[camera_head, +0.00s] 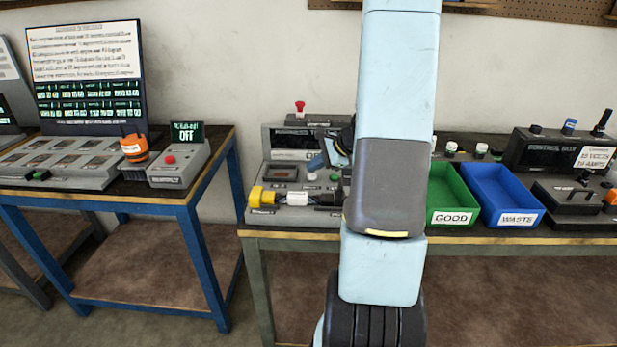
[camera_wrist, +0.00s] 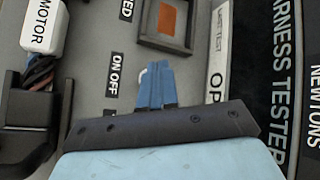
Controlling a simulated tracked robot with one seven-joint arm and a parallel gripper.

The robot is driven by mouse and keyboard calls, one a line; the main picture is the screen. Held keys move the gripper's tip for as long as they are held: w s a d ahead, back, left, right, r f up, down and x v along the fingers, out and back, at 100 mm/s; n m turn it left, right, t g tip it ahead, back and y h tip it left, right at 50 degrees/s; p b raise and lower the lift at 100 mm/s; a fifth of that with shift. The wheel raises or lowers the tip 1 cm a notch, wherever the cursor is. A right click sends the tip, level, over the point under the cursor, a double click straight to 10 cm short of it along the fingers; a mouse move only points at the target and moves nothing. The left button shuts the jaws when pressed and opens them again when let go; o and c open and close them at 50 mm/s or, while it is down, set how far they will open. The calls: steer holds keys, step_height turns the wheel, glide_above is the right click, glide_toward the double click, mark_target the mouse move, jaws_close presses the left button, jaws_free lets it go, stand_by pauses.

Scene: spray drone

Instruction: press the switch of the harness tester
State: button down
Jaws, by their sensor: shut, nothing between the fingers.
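The harness tester (camera_head: 255,215) is a grey unit on the middle bench, partly hidden by my arm in the head view. Its dark name panel (camera_wrist: 285,70) runs down the right of the wrist view. A black ON OFF label (camera_wrist: 115,75) is on its grey face. A small pale rounded part (camera_wrist: 142,76), perhaps the switch, shows beside my fingertips and is mostly covered by them. My gripper (camera_wrist: 155,70) has its blue fingers together and empty, over the face between that label and the display edge. I cannot tell whether the fingertips touch the part.
A white MOTOR connector (camera_wrist: 44,25) with wires lies at the wrist view's left, near a black part. A square recess with an orange patch (camera_wrist: 167,18) is above the fingers. Green (camera_head: 453,195) and blue (camera_head: 500,195) bins stand right of my arm.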

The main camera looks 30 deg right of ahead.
mark_target(315, 176)
step_height(315, 176, up, 6)
stand_by(1.0)
